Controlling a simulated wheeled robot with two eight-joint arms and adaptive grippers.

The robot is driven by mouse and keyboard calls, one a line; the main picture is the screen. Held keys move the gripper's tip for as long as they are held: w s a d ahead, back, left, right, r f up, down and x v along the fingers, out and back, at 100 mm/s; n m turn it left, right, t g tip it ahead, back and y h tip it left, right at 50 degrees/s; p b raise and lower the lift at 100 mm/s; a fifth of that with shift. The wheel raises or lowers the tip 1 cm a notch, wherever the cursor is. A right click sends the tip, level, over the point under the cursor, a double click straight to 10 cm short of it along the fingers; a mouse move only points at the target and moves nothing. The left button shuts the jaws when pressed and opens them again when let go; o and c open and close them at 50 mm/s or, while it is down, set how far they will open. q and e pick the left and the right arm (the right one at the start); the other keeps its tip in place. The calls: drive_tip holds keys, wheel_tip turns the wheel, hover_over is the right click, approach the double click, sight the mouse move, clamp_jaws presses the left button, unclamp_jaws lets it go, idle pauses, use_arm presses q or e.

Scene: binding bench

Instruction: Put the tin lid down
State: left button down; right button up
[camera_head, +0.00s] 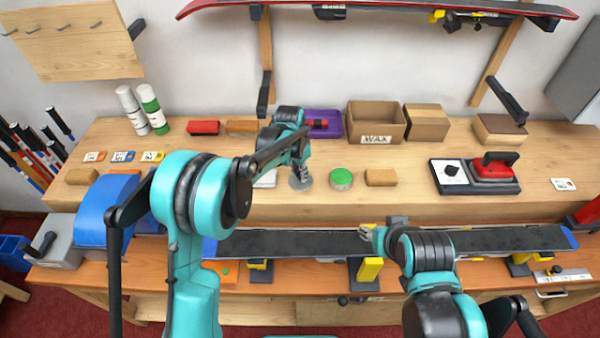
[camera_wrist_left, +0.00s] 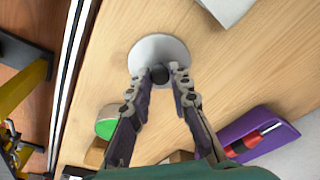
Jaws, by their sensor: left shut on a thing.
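The tin lid (camera_head: 300,184) is a small grey disc with a dark knob, low over the wooden bench top. My left gripper (camera_head: 302,170) is above it, pointing down. In the left wrist view the lid (camera_wrist_left: 152,50) sits at the fingertips, and my left gripper (camera_wrist_left: 160,76) is shut on its dark knob. I cannot tell whether the lid touches the wood. A round tin with a green top (camera_head: 341,177) stands just right of the lid; it also shows in the left wrist view (camera_wrist_left: 107,124). My right gripper (camera_head: 371,236) is over the ski, its fingers too small to judge.
A tan block (camera_head: 380,177) lies right of the green-topped tin. A purple tray (camera_head: 331,116) and the wax box (camera_head: 376,129) stand behind. A long dark ski (camera_head: 300,243) runs along the front.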

sight(296, 183)
use_arm(q)
drive_tip(key=c, duration=1.4)
unclamp_jaws()
drive_tip(key=shift+f, duration=0.15)
drive_tip(key=shift+r, duration=0.5)
wheel_tip(296, 183, up, 11)
drive_tip(key=s+a+p, duration=0.1)
drive_tip(key=p, duration=0.1)
drive_tip(key=shift+s+a+r+p, duration=0.15)
drive_tip(key=shift+a+r+p, duration=0.05)
drive_tip(key=shift+p, duration=0.1)
drive_tip(key=s+a+r+n+t, duration=0.2)
drive_tip(key=s+a+r+n, duration=0.1)
drive_tip(key=s+a+r, duration=0.35)
drive_tip(key=s+a+f+n+t, duration=0.1)
drive_tip(key=s+a, duration=0.4)
drive_tip(key=s, duration=0.5)
drive_tip(key=s+a+f+n+t+y, duration=0.1)
drive_tip(key=s+a+f+n+t, duration=0.1)
drive_tip(key=s, duration=0.8)
drive_tip(key=a+n+t, duration=0.1)
drive_tip(key=a+n, duration=0.1)
drive_tip(key=n, duration=0.1)
drive_tip(key=shift+s+a, duration=0.15)
drive_tip(key=shift+a, duration=0.2)
